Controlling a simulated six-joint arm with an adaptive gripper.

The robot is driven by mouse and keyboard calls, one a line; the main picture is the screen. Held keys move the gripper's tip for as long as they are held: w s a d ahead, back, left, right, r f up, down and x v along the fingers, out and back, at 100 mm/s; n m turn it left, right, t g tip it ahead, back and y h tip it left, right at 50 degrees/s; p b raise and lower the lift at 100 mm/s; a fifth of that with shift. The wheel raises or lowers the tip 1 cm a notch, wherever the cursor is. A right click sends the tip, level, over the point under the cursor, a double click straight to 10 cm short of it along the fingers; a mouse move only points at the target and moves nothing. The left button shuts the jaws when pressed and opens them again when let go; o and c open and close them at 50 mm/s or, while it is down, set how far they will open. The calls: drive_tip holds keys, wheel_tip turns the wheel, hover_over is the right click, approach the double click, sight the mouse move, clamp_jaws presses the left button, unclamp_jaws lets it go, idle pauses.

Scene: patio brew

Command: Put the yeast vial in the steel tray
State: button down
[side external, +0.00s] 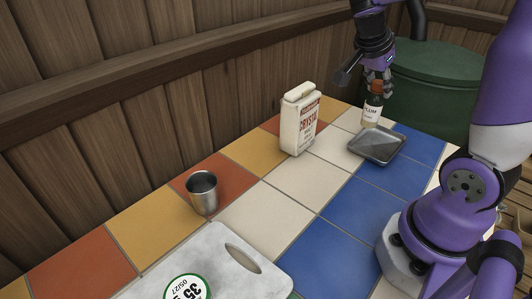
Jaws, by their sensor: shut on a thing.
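The yeast vial (371,109) is a small clear bottle with a pale label, a light filling and an orange-brown cap. My gripper (376,86) is shut on its upper part and holds it upright. The vial hangs above or just behind the far left edge of the steel tray (376,146); I cannot tell exactly how high. The tray is a shallow grey square dish on the blue and cream tiles, and it looks empty.
A white and red carton marked "CRYSTAL" (300,120) stands left of the tray. A steel cup (202,192) stands farther left. A white board (215,262) with a green-rimmed round label (187,289) lies in front. A green barrel (430,85) stands behind the table.

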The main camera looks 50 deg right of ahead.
drive_tip(key=s+x, duration=0.1)
drive_tip(key=x, duration=0.8)
drive_tip(key=shift+d, duration=0.45)
drive_tip(key=shift+s+f, duration=0.1)
drive_tip(key=c, duration=0.6)
unclamp_jaws()
drive_tip(key=v, duration=1.2)
drive_tip(key=a+f+n+t+y, duration=0.1)
drive_tip(key=a+n+t+y, duration=0.5)
drive_tip(key=a+n, duration=1.4)
drive_tip(key=shift+n+t, duration=0.3)
drive_tip(key=shift+t, duration=0.2)
